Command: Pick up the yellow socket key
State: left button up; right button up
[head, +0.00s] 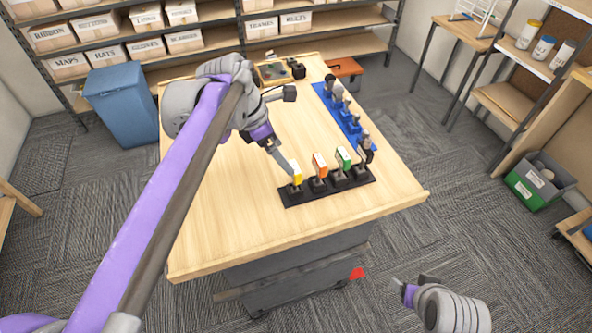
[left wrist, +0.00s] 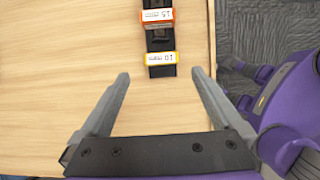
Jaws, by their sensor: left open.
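The yellow socket key (head: 296,173) stands in the near-left seat of a black rack (head: 330,189) on the wooden table. In the left wrist view its yellow-edged tag (left wrist: 161,58), marked 10, shows just beyond my fingertips. My left gripper (head: 288,167) is open, close to the yellow key in the head view. In the left wrist view the left gripper (left wrist: 161,74) has nothing between its spread fingers. My right gripper (head: 411,287) is low at the right, off the table; its jaw opening is unclear.
An orange-tagged key (head: 320,165), also in the left wrist view (left wrist: 158,16), stands beside the yellow one. A green-tagged key (head: 344,159) and a dark-topped one (head: 366,148) follow. A blue rack (head: 345,118) lies behind. The table's left half (head: 215,205) is clear.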

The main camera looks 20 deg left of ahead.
aim_at(294, 167)
pick_arm(q)
jog(key=x, duration=0.8)
jog(key=shift+w+d+r, duration=0.1)
jog(key=shift+d+r, duration=0.05)
jog(key=shift+d, duration=0.05)
jog(key=shift+c, duration=0.2)
grip_shut()
